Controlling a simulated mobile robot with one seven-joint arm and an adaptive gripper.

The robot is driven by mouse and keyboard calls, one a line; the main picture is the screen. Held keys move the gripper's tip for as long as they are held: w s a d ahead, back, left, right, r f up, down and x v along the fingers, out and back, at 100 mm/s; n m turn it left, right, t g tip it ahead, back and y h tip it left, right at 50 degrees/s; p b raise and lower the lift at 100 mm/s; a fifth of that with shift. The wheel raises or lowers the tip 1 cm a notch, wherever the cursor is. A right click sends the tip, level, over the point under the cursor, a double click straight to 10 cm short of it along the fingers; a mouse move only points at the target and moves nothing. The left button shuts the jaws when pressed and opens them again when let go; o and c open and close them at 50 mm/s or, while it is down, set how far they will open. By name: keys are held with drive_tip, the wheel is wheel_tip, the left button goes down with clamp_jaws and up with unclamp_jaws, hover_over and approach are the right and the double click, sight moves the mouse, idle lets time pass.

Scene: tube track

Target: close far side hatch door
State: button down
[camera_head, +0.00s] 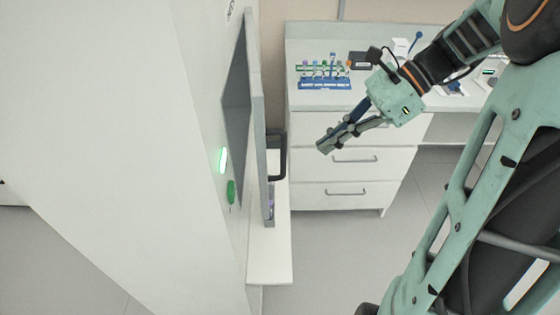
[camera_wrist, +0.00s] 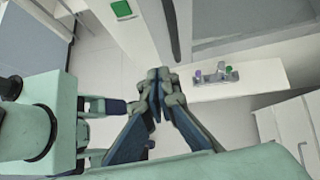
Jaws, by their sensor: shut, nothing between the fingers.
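The hatch is in the white wall at the left of the head view. A grey upright panel, which looks like the hatch door or its frame (camera_head: 259,140), stands out from the wall, seen nearly edge-on. A black handle (camera_head: 279,165) shows just right of it. The dark grey opening (camera_head: 236,105) shows left of it. My gripper (camera_head: 323,146) is shut and empty, in the air right of the panel and apart from it. In the wrist view my gripper (camera_wrist: 158,85) shows closed fingertips touching nothing. I cannot tell the door's exact angle.
A green light (camera_head: 222,160) and a green button (camera_head: 231,192) are on the wall. A white ledge (camera_head: 268,250) juts out below the hatch. A drawer cabinet (camera_head: 345,180) bears a blue tube rack (camera_head: 325,84). The grey floor between is clear.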

drive_tip(key=a+f+p, duration=0.1)
drive_tip(key=a+f, duration=0.4)
drive_tip(key=a, duration=0.4)
drive_tip(key=shift+s+a+f, duration=0.25)
drive_tip(key=shift+s+a, duration=0.05)
drive_tip(key=shift+s, duration=0.05)
